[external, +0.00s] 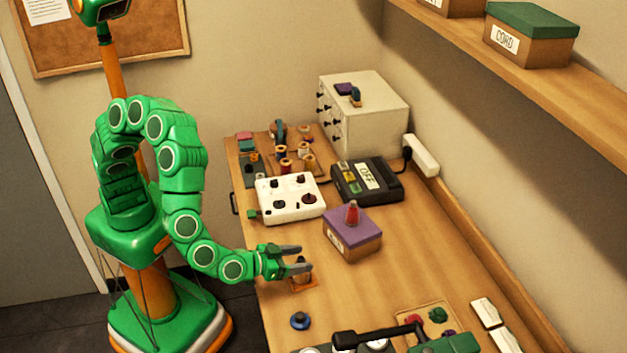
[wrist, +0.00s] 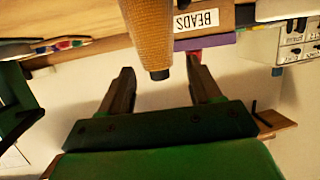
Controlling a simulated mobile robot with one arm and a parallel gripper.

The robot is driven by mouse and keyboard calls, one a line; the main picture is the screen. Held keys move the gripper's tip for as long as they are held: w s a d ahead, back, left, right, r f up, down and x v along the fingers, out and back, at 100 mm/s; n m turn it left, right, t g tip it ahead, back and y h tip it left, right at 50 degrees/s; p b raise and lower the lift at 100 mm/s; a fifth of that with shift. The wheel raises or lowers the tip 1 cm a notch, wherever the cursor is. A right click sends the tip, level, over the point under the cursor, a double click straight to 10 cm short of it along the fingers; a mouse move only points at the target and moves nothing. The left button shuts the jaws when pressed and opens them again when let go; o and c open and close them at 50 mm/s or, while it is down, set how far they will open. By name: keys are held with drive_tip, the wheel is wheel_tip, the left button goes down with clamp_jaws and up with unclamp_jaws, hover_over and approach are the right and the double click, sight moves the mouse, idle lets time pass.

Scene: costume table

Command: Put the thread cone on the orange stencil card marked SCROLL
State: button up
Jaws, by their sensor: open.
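A tan-orange thread cone (external: 301,270) stands upright on the orange stencil card (external: 304,284) near the table's left edge. No lettering on the card is readable at this size. My gripper (external: 297,258) is open at the height of the cone's upper part. In the upside-down wrist view, the ribbed cone (wrist: 148,35) fills the top middle, its dark tip showing between my open fingertips (wrist: 160,76). I cannot tell whether a finger touches it. The card is hidden in the wrist view.
A purple-lidded box (external: 352,240) labelled BEADS with a red cone-shaped item (external: 352,213) on top stands to the right. A white control box (external: 290,198) and a black box (external: 367,181) are behind. A blue round item (external: 300,321) lies in front; bare table is at centre right.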

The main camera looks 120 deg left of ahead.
drive_tip(key=v, duration=0.9)
